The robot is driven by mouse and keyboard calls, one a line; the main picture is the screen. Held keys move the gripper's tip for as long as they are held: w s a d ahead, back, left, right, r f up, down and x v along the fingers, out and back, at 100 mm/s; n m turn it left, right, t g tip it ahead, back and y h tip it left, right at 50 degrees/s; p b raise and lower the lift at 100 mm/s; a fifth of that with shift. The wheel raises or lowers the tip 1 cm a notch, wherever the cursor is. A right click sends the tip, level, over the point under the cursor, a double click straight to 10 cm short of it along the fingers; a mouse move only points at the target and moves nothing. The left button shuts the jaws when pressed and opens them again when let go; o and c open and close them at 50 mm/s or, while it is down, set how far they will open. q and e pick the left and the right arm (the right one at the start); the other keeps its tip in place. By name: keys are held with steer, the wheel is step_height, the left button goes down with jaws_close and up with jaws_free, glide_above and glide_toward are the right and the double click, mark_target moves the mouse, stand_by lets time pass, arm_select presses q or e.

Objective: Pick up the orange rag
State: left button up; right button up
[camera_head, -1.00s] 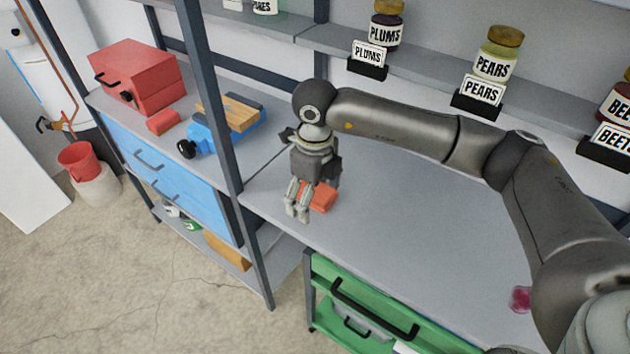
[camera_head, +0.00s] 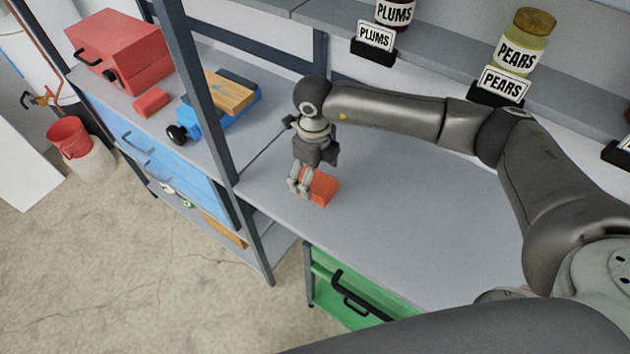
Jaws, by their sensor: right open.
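The orange rag (camera_head: 323,188) lies as a small folded block on the grey worktop (camera_head: 400,220), near its left end. My right gripper (camera_head: 299,190) points down just left of the rag, its fingers open and empty. The fingers partly overlap the rag's left edge in the picture; I cannot tell whether they touch it. My left gripper is not in view.
A dark shelf post (camera_head: 205,95) stands left of my gripper. Jars, including pears (camera_head: 522,45), line the shelf above. A green drawer (camera_head: 345,290) is below.

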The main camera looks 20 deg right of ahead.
mark_target(315, 181)
steer(key=f, duration=0.1)
steer(key=f+p, duration=0.1)
steer(key=f, duration=0.1)
steer(key=shift+w+d+f, duration=0.15)
steer(key=shift+w+f, duration=0.05)
steer(key=shift+f+p, duration=0.25)
steer(key=shift+p, duration=0.05)
steer(key=shift+f, duration=0.15)
steer(key=shift+c, duration=1.4)
steer(key=c, duration=0.8)
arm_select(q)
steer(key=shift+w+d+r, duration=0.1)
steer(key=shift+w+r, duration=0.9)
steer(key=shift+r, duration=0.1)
